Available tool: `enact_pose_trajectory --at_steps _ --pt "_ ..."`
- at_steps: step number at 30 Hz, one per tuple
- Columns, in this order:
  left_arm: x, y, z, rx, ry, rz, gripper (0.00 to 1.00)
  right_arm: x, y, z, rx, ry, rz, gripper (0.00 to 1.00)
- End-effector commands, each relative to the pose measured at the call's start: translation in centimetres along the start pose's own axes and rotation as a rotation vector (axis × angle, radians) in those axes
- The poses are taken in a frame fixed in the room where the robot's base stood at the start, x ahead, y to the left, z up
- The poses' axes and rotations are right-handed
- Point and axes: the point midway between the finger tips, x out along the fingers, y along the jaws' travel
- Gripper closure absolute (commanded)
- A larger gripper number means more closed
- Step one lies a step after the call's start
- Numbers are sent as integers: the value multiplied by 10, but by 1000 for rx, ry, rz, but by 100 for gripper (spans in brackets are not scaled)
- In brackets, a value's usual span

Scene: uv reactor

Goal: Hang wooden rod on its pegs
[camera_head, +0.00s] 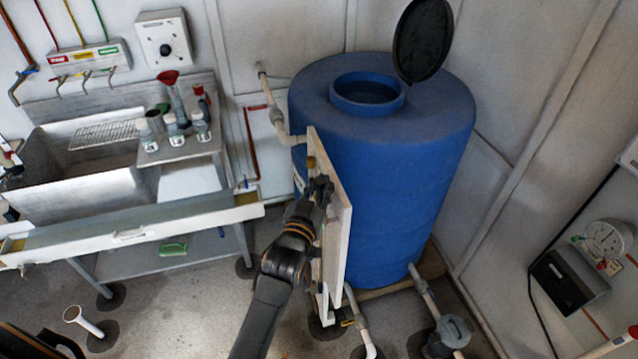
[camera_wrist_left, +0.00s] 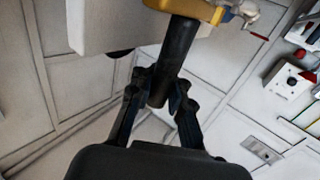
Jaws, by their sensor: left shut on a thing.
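I cannot make out the wooden rod or its pegs with certainty. A tan strip (camera_head: 608,347) shows at the lower right edge of the head view, too cut off to name. My left gripper (camera_head: 322,187) is at the left face of an upright white board (camera_head: 334,215), in front of the blue tank. In the left wrist view, its fingers (camera_wrist_left: 160,100) are closed around a dark cylindrical handle (camera_wrist_left: 176,55). This handle runs up to a yellow fitting (camera_wrist_left: 185,9) beside the white board. My right gripper is not in view.
The blue tank (camera_head: 400,190) with its raised black lid (camera_head: 423,40) stands behind the board. A steel sink bench (camera_head: 95,235) with several bottles is at the left. Pipes and a pump (camera_head: 453,333) stand on the floor.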

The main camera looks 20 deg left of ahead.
Motion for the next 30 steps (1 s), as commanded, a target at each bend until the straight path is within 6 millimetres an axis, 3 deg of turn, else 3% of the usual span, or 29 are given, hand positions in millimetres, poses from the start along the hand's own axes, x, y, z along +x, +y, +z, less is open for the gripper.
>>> enact_pose_trajectory --at_steps 11,12,16,26,30 --pt "0 0 2 0 3 0 100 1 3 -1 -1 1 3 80" --pt "0 0 2 0 3 0 82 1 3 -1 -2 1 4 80" --pt "0 0 2 0 2 0 56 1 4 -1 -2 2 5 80" --pt "-2 0 4 0 -1 0 55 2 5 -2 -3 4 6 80" --pt "-14 0 4 0 -2 0 55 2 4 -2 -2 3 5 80"
